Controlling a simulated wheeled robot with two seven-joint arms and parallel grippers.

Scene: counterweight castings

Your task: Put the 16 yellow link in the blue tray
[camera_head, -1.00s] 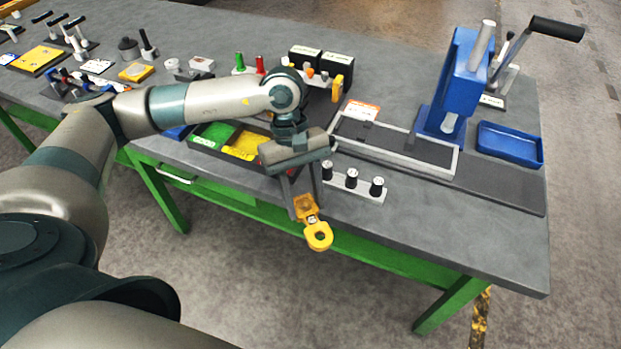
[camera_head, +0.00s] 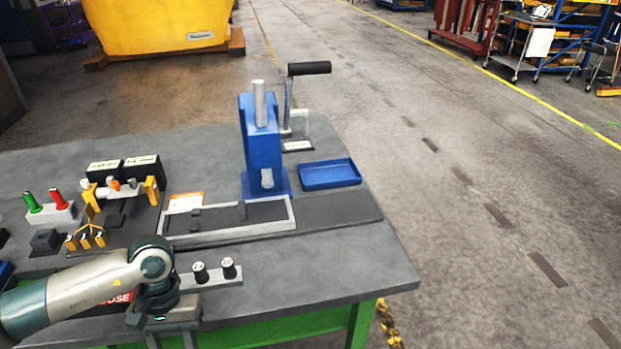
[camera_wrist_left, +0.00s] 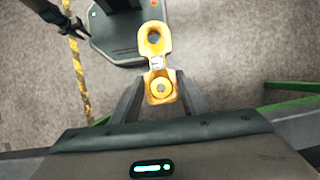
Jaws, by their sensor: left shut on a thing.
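The yellow link (camera_wrist_left: 155,42) is between the fingers of my left gripper (camera_wrist_left: 160,92) in the left wrist view, its ringed free end sticking out over the floor. Its marking is too small to read. In the head view my left gripper (camera_head: 170,340) is at the bottom edge, by the table's front; its fingertips and the link are out of frame. The blue tray (camera_head: 330,175) lies at the table's right end, beside the blue press, and looks empty. A dark part at the upper left of the wrist view may be my right gripper (camera_wrist_left: 75,24); its jaws are unclear.
The blue lever press (camera_head: 262,145) stands left of the tray. A grey-framed fixture (camera_head: 230,232) and a white holder with black knobs (camera_head: 215,277) lie between my left gripper and the tray. Other yellow pieces (camera_head: 90,237) stand at left. The table's front right corner is clear.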

